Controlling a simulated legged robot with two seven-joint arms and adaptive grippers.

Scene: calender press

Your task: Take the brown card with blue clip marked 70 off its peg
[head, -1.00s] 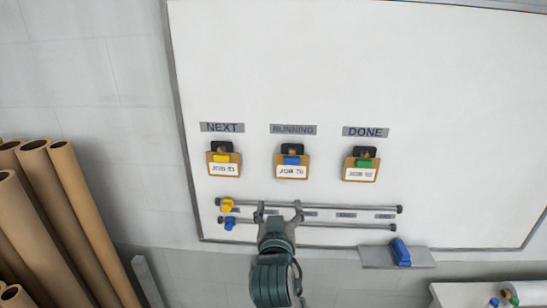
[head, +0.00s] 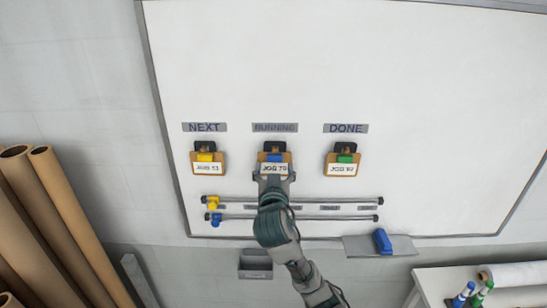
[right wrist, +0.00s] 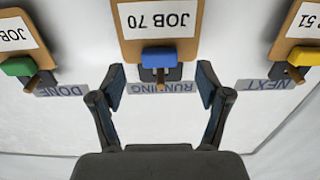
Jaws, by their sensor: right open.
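The brown card with the blue clip (head: 274,158) hangs on its peg under the RUNNING label on the whiteboard. The right wrist view shows the card (right wrist: 160,22) upside down, with JOB 70 on its white paper and the blue clip (right wrist: 159,58) at the peg. My right gripper (head: 274,178) is in front of the card's lower part in the head view. In the right wrist view its two fingers (right wrist: 161,88) are spread wide, one on each side of the clip's line, with nothing between them. My left gripper is out of view.
A yellow-clip card (head: 206,163) hangs under NEXT and a green-clip card (head: 342,163) under DONE. Two rails (head: 330,200) with sliders run below the cards. A ledge (head: 400,248) holds a blue eraser (head: 382,242). Brown rolls (head: 60,215) stand at left.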

